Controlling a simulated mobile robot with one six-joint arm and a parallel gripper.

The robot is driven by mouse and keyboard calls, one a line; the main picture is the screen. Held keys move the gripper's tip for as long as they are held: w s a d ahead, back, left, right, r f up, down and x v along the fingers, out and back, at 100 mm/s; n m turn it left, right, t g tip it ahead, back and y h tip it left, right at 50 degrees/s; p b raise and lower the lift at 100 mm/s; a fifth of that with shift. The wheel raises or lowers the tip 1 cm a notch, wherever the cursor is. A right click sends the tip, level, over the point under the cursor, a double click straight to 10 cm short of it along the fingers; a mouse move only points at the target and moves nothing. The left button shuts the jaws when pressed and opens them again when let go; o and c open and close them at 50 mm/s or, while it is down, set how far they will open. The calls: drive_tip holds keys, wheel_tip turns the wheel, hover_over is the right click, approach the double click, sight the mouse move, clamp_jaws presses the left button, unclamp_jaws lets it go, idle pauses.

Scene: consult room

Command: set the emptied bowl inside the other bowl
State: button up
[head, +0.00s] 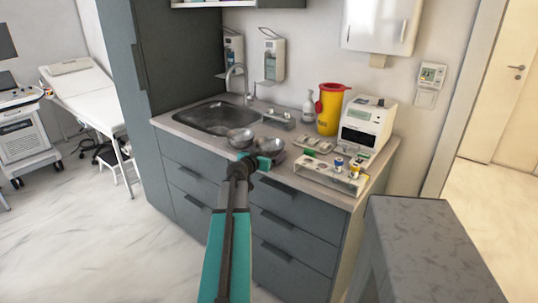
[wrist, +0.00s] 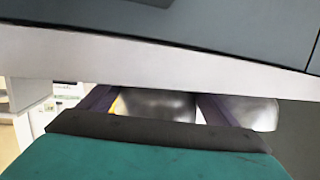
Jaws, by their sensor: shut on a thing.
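Two shiny metal bowls are at the front edge of the counter by the sink. My gripper (head: 262,160) is shut on the right bowl (head: 270,146). In the wrist view this held bowl (wrist: 158,105) shows between the two dark fingers. The other bowl (head: 240,136) is just left of it in the head view, close beside it. In the wrist view, the other bowl (wrist: 252,112) lies outside the right finger. The insides of the bowls are too small to read, and I cannot tell whether the held bowl touches the counter.
The sink (head: 213,114) lies behind and left of the bowls. A tube rack (head: 325,176), a small tray (head: 312,146), a yellow sharps bin (head: 329,110) and a white analyser (head: 366,125) stand to the right. Grey drawers (head: 290,215) drop below the counter edge.

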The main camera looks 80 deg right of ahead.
drive_tip(key=shift+f+b, duration=0.3)
drive_tip(key=shift+b, duration=0.2)
drive_tip(key=o, duration=1.1)
drive_tip(key=shift+a+f, duration=0.1)
drive_tip(key=shift+s+r+p, duration=0.1)
drive_tip(key=shift+r+p, duration=0.45)
drive_tip(key=shift+p, duration=1.4)
drive_tip(key=shift+a+f+b, duration=0.2)
drive_tip(key=shift+a+b, duration=0.15)
drive_tip(key=shift+b, duration=0.1)
drive_tip(key=shift+v, duration=0.85)
drive_tip(key=shift+b+v, duration=1.05)
drive_tip(key=shift+v, duration=0.5)
drive_tip(key=b+v, duration=0.2)
drive_tip(key=v, duration=0.3)
drive_tip(key=shift+a+r, duration=0.1)
drive_tip(key=shift+a, duration=0.25)
